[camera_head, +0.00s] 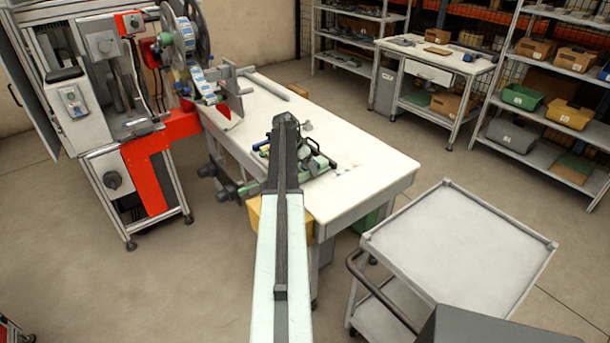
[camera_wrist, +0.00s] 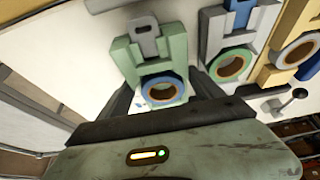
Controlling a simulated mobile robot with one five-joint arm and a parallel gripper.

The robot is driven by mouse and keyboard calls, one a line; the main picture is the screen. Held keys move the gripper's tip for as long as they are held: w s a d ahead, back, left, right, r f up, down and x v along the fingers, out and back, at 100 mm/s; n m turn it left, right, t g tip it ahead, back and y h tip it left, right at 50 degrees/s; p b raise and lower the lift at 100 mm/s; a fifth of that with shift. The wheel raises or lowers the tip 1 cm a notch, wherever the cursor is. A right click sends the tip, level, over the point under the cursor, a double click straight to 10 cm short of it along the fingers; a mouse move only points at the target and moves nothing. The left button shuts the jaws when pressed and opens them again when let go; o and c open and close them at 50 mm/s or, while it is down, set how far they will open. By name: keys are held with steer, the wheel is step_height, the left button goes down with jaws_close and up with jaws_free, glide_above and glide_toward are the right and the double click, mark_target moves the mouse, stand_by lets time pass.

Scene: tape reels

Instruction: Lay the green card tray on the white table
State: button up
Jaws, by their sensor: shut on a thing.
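The green card tray (camera_wrist: 150,52) fills the middle of the wrist view, with a grey tab at its far end and a blue-rimmed reel (camera_wrist: 163,90) at its near end. My gripper (camera_wrist: 162,84) has a dark finger on each side of the tray's near part and is shut on it. The white table (camera_wrist: 85,55) shows behind the tray. I cannot tell whether the tray touches it. In the head view, my arm reaches over the white table (camera_head: 370,180) and hides much of the gripper area.
A grey tray (camera_wrist: 215,45) with a green-rimmed reel and a yellow tray (camera_wrist: 268,72) stand close on the right. A reel machine (camera_head: 150,130) is left of the table. A grey cart (camera_head: 460,245) stands at the right. The table's right front part looks clear.

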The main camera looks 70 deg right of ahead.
steer(key=shift+f+b, duration=0.6)
steer(key=shift+f, duration=0.5)
steer(key=o, duration=1.5)
steer(key=shift+o, duration=0.2)
steer(key=shift+r, duration=0.1)
steer(key=p+v, duration=1.1)
steer(key=v, duration=0.1)
steer(key=shift+p, duration=0.3)
steer(key=shift+a, duration=0.1)
